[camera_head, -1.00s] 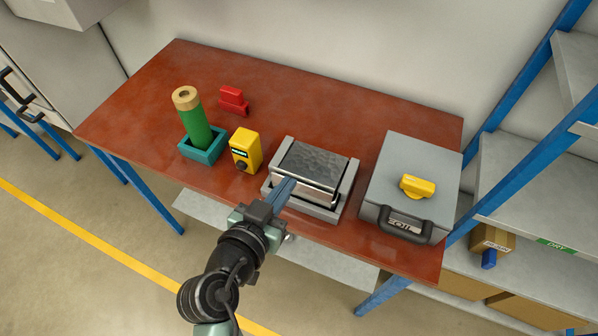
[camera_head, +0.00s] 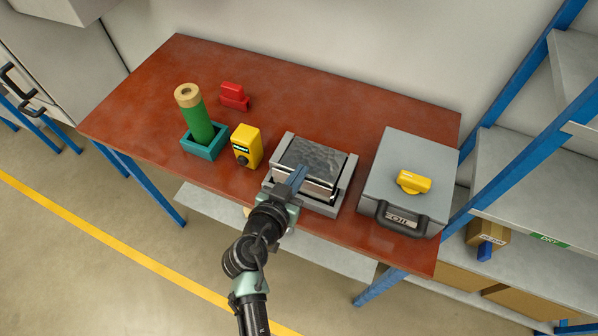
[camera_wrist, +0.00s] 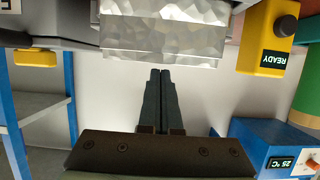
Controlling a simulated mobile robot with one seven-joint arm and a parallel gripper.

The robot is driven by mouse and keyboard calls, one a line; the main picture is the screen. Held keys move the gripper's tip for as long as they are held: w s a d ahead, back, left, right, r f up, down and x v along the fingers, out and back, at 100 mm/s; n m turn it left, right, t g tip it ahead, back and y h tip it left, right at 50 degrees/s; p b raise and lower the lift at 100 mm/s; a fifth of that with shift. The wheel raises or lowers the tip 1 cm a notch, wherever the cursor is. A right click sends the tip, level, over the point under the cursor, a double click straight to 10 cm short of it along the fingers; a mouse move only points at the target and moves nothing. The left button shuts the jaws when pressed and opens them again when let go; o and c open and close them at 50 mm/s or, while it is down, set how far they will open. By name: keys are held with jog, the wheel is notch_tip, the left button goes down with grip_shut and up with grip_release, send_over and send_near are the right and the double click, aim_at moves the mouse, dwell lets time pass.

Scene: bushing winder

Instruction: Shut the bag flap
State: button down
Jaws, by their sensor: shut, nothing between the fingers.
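The bag (camera_head: 311,165) is a silvery foil pouch lying in a grey open-sided holder (camera_head: 344,186) on the red-brown bench. A dark, crinkled foil sheet covers its top, with a paler band along the near side. I cannot tell how far the flap stands from the body. My gripper (camera_head: 299,172) is shut and empty, its blue-grey fingers over the near edge of the foil in the head view. In the wrist view the shut fingertips (camera_wrist: 160,72) lie just below the crinkled foil (camera_wrist: 165,42) in the picture; contact is unclear.
A yellow device (camera_head: 246,147) stands close left of the holder, with a green roll (camera_head: 199,123) in a teal base beyond it. A grey case (camera_head: 410,172) with a yellow object (camera_head: 414,182) on top stands right. A red block (camera_head: 234,97) sits behind.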

jog(key=f+b, duration=0.1)
jog(key=b, duration=0.2)
jog(key=shift+f+t+b, duration=0.15)
jog(key=shift+t+b, duration=0.15)
jog(key=shift+b, duration=0.1)
jog(key=b, duration=0.3)
jog(key=t+b, duration=0.1)
jog(key=b, duration=0.2)
jog(key=shift+s+a+f+h, duration=0.1)
jog(key=shift+s+f+h, duration=0.1)
jog(key=shift+f+h, duration=0.15)
jog(key=shift+f+t+b, duration=0.1)
jog(key=shift+t+b, duration=0.2)
jog(key=shift+b, duration=0.45)
jog(key=shift+s+b, duration=0.1)
jog(key=shift+b, duration=0.35)
jog(key=shift+s+t+b, duration=0.1)
jog(key=shift+t+b, duration=0.2)
jog(key=shift+b, duration=0.1)
jog(key=shift+r, duration=0.25)
